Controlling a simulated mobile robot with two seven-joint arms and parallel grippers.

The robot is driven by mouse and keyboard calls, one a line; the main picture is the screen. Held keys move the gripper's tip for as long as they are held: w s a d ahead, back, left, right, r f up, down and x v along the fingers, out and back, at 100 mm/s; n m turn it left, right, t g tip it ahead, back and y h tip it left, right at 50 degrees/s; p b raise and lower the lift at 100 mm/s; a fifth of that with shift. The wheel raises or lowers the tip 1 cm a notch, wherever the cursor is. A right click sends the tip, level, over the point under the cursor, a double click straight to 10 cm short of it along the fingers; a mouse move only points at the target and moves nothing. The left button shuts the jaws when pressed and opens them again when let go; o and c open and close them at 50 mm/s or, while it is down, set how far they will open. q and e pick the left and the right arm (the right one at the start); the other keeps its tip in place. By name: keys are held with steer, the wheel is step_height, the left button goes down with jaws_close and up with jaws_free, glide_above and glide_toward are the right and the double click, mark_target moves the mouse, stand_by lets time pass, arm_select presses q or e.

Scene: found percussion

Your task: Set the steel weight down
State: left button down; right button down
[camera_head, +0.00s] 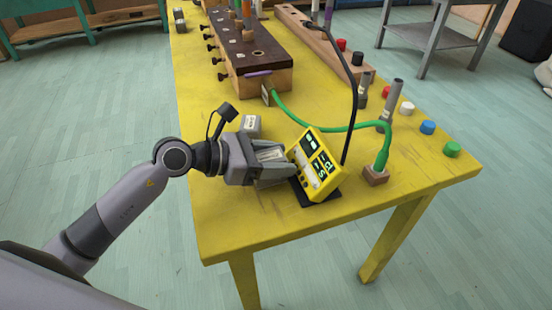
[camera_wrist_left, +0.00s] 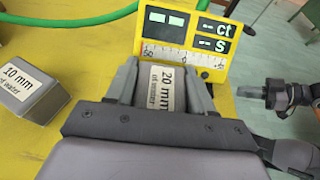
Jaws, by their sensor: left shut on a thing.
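The steel weight (camera_wrist_left: 171,88), a grey block labelled "20 mm of water", sits between the fingers of my left gripper (camera_wrist_left: 163,78) in the left wrist view. In the head view my left gripper (camera_head: 288,165) is low over the near part of the yellow table, shut on the weight. Its fingertips are right beside the yellow meter (camera_head: 318,172). I cannot tell whether the weight touches the table.
A second grey weight (camera_wrist_left: 27,88), labelled "10 mm of water", stands on the yellow table (camera_head: 240,235). A green hose (camera_head: 330,128) runs to a small wooden block (camera_head: 375,176). A long dark-topped wooden box (camera_head: 245,48) lies farther back. The table's near edge is clear.

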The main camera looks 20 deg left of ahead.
arm_select(q)
steer(key=shift+r, duration=0.1)
steer(key=shift+c, duration=2.1)
jaws_free()
steer(key=v, duration=1.1)
steer(key=shift+b, duration=0.35)
steer(key=shift+s+a+r, duration=0.15)
steer(key=shift+s+a, duration=0.15)
steer(key=shift+a, duration=0.05)
